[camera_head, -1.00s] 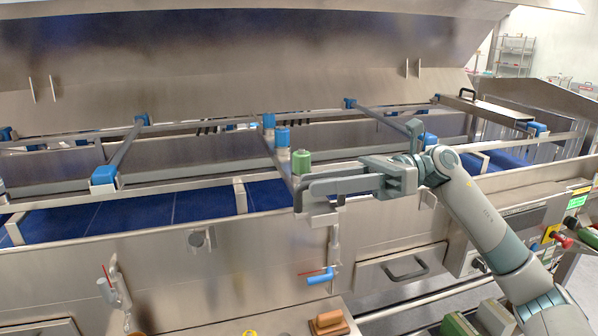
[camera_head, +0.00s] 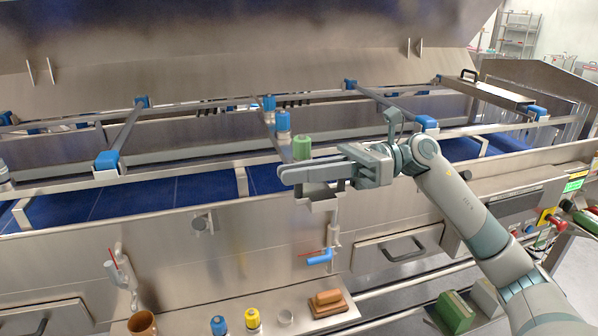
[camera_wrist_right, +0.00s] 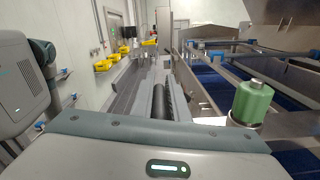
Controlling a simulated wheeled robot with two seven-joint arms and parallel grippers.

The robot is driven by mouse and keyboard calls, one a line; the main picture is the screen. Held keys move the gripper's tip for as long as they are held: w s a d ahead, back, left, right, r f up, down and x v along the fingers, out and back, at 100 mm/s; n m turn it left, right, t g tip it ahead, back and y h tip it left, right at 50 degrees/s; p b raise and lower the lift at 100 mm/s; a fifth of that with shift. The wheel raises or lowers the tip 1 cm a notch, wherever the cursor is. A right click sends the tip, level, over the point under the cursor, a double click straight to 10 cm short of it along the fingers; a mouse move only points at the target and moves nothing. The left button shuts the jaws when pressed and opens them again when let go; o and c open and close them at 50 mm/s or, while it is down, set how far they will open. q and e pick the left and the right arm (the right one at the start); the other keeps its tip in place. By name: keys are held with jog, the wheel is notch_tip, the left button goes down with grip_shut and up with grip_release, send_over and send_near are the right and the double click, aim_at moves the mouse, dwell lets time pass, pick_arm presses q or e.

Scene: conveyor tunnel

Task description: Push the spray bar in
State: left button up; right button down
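The spray bar (camera_head: 285,152) runs front to back over the blue belt, with blue nozzle caps (camera_head: 282,122) along it and a green cap (camera_head: 301,147) upright near its front end. The green cap also shows at right in the right wrist view (camera_wrist_right: 252,103). My right gripper (camera_head: 284,177) is level at the front of the bar, its fingers pointing left. The fingers look closed together with nothing between them. They hide the bar's front end, so I cannot tell whether they touch it. My left gripper is not in view.
Steel rails and crossbars with blue clamps (camera_head: 107,160) span the belt (camera_head: 140,194). A blue-handled valve (camera_head: 320,257) hangs below my gripper. A front shelf holds a brown cup (camera_head: 142,323), small blue and yellow caps and a brown block (camera_head: 327,301). The raised hood (camera_head: 200,50) stands behind.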

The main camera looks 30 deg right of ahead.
aim_at(292, 160)
jog(key=w, duration=0.2)
jog(key=w+d+b, duration=0.1)
jog(key=w, duration=0.1)
jog(key=shift+w, duration=0.25)
jog(key=c, duration=1.8)
grip_release()
jog(key=shift+o, duration=0.2)
jog(key=shift+d, duration=0.1)
